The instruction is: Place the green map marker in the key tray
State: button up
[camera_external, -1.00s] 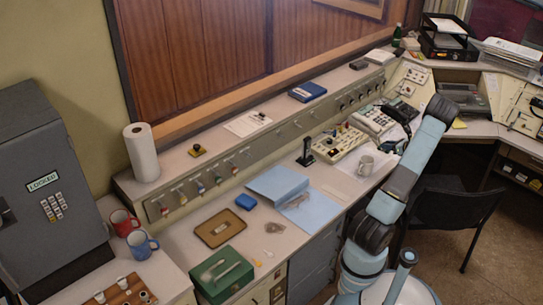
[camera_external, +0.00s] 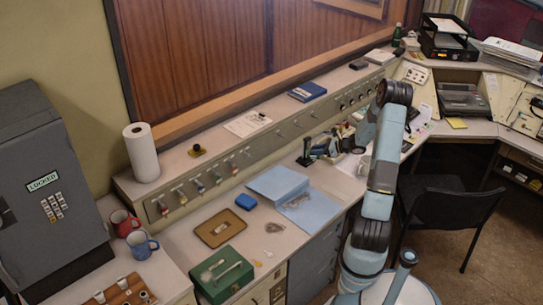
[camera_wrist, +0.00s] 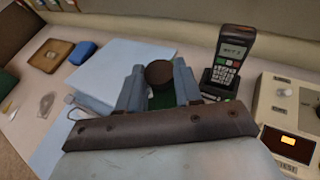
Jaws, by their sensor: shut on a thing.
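My gripper (camera_wrist: 157,88) is shut on the green map marker (camera_wrist: 162,100), which shows in the wrist view as a dark round top with green below, between the two fingers. In the external view my gripper (camera_external: 322,149) is above the console desk, close to the black handset stand, and the marker is too small to make out there. The key tray (camera_external: 203,240), a shallow tan-brown tray, lies on the desk to the left of the blue folder. It also shows at the upper left of the wrist view (camera_wrist: 38,64), apart from my gripper, with a small item inside.
The open blue folder (camera_external: 279,183) lies between my gripper and the tray. A blue block (camera_external: 246,202) and a green cash box (camera_external: 222,277) flank the tray. A handset (camera_wrist: 231,55) stands upright beside my gripper. A control panel (camera_wrist: 289,120) is at the right.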

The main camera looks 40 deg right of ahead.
jog(key=w+a+n+g+y, duration=0.2)
jog(key=a+n+g+y, duration=0.25)
jog(key=a, duration=2.35)
jog(key=s+a+n+g+y, duration=0.1)
jog(key=s+a+n+g, duration=0.3)
jog(key=a, duration=0.7)
jog(key=s+a+n+g+y, duration=0.1)
jog(key=s+a+n, duration=0.1)
jog(key=s+a, duration=0.65)
send_over(223, 227)
jog(key=shift+g, duration=0.25)
jog(key=f, duration=0.9)
jog(key=shift+s+d, duration=0.15)
jog(key=shift+s, duration=0.25)
jog(key=shift+w+f, duration=0.25)
jog(key=shift+f, duration=1.55)
